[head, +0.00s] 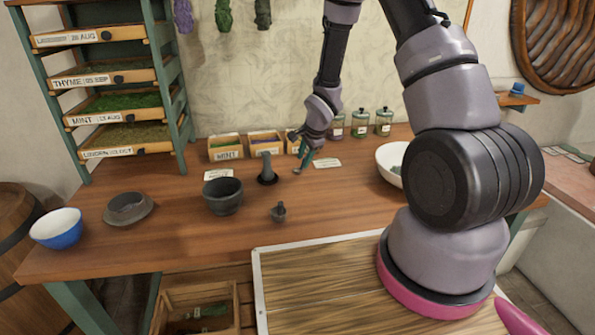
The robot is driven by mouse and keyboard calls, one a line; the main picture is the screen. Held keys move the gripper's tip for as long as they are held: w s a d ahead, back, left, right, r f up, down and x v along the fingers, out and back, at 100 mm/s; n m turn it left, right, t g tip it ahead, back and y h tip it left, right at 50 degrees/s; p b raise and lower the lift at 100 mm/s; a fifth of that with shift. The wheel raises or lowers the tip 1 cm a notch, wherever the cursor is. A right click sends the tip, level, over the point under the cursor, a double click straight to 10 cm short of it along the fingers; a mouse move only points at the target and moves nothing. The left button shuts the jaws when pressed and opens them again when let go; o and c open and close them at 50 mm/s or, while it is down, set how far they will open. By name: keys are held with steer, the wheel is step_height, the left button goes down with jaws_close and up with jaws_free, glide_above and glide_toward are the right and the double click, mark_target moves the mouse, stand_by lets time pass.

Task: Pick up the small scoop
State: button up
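My gripper (301,160) hangs over the back middle of the wooden table, by the front of the small labelled boxes. Its teal-tipped fingers are small in the head view, and I cannot tell whether they are open or shut. I cannot make out the small scoop for sure. A small dark object (279,212) stands on the table in front of the gripper, apart from it; its exact shape is unclear. A dark upright piece on a round base (267,170) stands just left of the gripper.
A dark mortar (223,196) stands left of centre, with a grey round dish (128,208) and blue bowl (57,229) farther left. A white bowl (390,163) is partly behind my arm. Stoppered jars (360,124) line the back. The front table area is clear.

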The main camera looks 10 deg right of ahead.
mark_target(302, 168)
steer(key=x, duration=0.5)
steer(key=shift+w+d+f, duration=0.1)
steer(key=shift+d+f, duration=0.1)
steer(key=shift+d, duration=0.05)
jaws_close()
stand_by(1.2)
